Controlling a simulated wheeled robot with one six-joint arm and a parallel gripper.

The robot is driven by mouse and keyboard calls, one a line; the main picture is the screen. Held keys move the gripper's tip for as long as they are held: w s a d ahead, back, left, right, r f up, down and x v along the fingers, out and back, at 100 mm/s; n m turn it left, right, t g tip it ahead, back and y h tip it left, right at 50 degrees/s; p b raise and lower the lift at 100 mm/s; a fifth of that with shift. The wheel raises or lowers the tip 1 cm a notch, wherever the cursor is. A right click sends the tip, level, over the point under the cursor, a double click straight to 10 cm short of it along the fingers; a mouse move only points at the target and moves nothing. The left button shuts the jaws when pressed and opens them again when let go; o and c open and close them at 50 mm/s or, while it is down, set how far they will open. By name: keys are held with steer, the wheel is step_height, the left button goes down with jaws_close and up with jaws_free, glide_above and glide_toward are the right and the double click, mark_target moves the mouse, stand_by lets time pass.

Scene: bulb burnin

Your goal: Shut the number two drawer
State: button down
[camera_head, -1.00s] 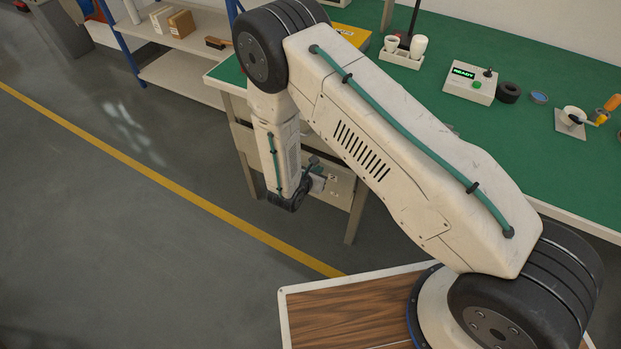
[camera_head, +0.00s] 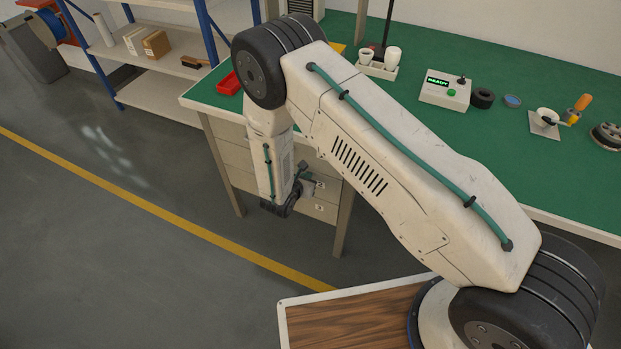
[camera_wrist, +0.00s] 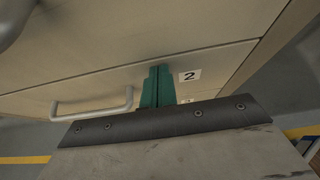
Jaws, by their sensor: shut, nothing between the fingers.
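The number two drawer (camera_wrist: 215,65) shows in the wrist view as a pale front with a white "2" label (camera_wrist: 190,75). A bar handle (camera_wrist: 92,105) shows to the left of the fingers. My gripper (camera_wrist: 158,86) is shut and empty, its green fingers right at the drawer front beside the label. I cannot tell whether they touch it. In the head view my gripper (camera_head: 297,192) is low in front of the drawer unit (camera_head: 235,158) under the bench. My arm hides part of the fronts there, and how far the drawer stands out is unclear.
The green bench (camera_head: 420,130) carries a control box (camera_head: 445,92), cups (camera_head: 392,57) and a red bin (camera_head: 229,83). A bench leg (camera_head: 342,220) stands right of the drawers. A shelf rack (camera_head: 160,95) is behind left. The floor (camera_head: 120,260) at left is clear.

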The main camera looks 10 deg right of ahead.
steer(key=shift+w+d+r, duration=0.1)
steer(key=shift+w+r, duration=0.1)
steer(key=shift+w, duration=0.25)
steer(key=shift+s, duration=0.1)
steer(key=s+f+v, duration=0.1)
steer(key=f+v, duration=0.1)
steer(key=v, duration=1.2)
steer(key=shift+a+f, duration=0.15)
steer(key=shift+a, duration=0.1)
